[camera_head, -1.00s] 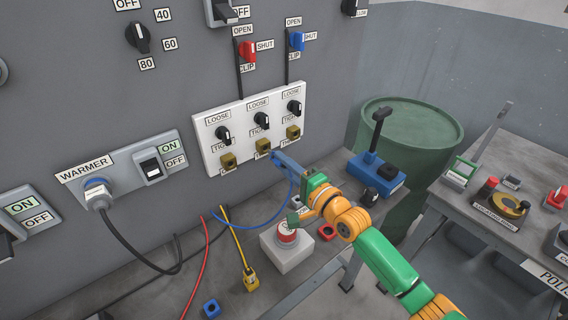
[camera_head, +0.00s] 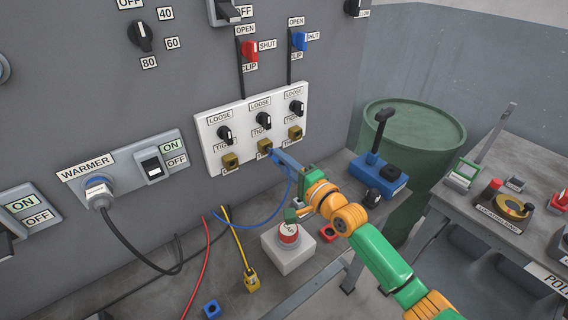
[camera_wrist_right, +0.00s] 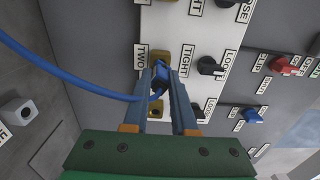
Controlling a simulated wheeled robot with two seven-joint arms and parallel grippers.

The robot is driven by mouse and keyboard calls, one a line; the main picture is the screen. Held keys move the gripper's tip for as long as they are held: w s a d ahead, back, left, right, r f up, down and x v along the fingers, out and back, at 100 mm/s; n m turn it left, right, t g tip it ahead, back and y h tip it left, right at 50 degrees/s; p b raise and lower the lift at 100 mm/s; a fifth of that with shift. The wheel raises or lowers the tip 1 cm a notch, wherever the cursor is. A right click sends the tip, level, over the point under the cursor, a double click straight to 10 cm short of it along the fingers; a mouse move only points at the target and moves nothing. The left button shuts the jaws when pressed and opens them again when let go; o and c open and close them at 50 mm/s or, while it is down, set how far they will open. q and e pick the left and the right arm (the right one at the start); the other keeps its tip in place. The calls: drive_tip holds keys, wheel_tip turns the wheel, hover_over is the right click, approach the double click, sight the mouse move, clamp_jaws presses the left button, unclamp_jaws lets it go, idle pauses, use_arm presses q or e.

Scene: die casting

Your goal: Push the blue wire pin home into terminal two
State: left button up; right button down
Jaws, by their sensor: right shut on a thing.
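Terminal two is the middle brass block (camera_head: 264,146) on the white panel (camera_head: 205,150). In the right wrist view, terminal two (camera_wrist_right: 158,54) sits beside the label TWO. My right gripper (camera_head: 273,154) comes in from the right and is shut on the blue wire pin (camera_wrist_right: 160,77). The pin's front end is at the terminal's face. I cannot tell how deep it sits. The blue wire (camera_head: 262,221) hangs in a loop from the pin down to the bench. My left gripper is not in view.
Black knobs stand above the terminals, the middle knob (camera_head: 263,120) directly over terminal two. A red button on a grey box (camera_head: 289,254) stands below my right arm. Yellow (camera_head: 251,281) and red (camera_head: 195,260) wires lie on the bench. A green drum (camera_head: 418,150) stands to the right.

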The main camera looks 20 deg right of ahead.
drive_tip(key=shift+b+x, duration=0.5)
drive_tip(key=shift+x, duration=0.35)
drive_tip(key=c, duration=0.6)
unclamp_jaws()
drive_tip(key=shift+c, duration=0.2)
drive_tip(key=v, duration=0.7)
